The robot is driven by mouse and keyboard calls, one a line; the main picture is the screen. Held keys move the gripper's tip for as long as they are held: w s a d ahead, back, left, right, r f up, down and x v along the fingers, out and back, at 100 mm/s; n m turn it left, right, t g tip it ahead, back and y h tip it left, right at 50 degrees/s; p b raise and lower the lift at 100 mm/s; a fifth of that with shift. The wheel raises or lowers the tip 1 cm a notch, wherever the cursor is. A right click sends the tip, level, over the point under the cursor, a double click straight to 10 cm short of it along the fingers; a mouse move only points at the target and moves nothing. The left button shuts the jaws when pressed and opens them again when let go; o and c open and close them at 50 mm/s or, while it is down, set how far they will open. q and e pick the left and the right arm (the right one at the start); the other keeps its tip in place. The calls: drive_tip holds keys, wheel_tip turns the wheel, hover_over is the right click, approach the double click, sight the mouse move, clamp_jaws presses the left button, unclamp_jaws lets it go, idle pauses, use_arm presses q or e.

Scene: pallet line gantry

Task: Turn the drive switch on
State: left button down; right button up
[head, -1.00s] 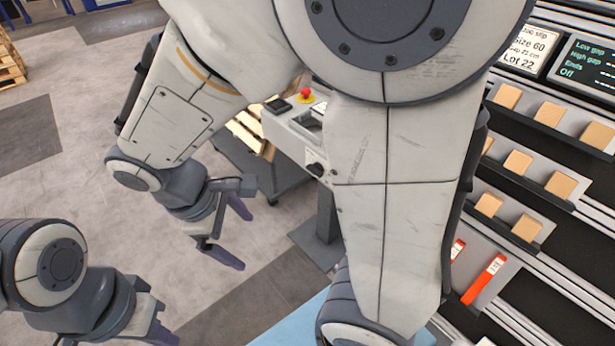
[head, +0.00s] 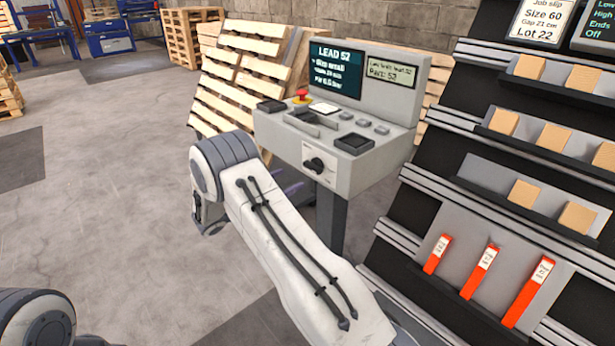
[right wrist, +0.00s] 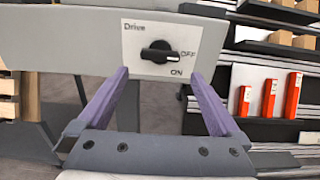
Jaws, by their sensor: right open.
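The drive switch (head: 315,165) is a black rotary knob on a white plate on the front of the grey control console (head: 372,177). In the right wrist view the knob (right wrist: 160,52) lies level, its handle at the OFF mark; ON is printed lower right. My right gripper (right wrist: 162,76) is open and empty, its two purple fingers apart below and to either side of the knob, not visibly touching it. In the head view my right arm mostly hides this gripper (head: 292,192). My left gripper is out of view.
The console top carries a red emergency button (head: 301,96), buttons and a screen (head: 336,73). To the right stands a sloped rack (head: 440,200) with tan blocks and several orange-red pieces (head: 480,271). Wooden pallets (head: 235,85) lean behind.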

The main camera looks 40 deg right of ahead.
sight(309, 169)
drive_tip(key=d, duration=0.9)
drive_tip(key=shift+w, duration=0.35)
drive_tip(key=c, duration=1.1)
drive_tip(key=shift+o, duration=0.2)
